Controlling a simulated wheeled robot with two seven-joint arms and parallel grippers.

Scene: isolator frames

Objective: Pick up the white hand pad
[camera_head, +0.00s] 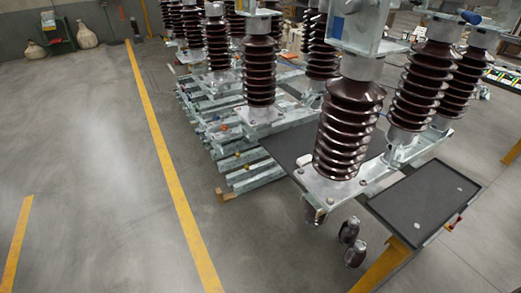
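I cannot make out the white hand pad with certainty. A small whitish piece (304,160) shows at the edge of the dark flat surface (284,146), left of the large front brown insulator (350,130); it is too small to tell what it is. A dark grey tray (408,211) at the lower right bears two small pale spots, one near its front edge and one toward its right. Neither of my grippers shows in this view.
Tall ribbed insulators stand on metal frames (321,187) across the middle and right. Two small dark capped parts (353,243) show below the front frame. A yellow beam (381,268) runs under the tray. The floor at left, with yellow lines (170,175), is clear.

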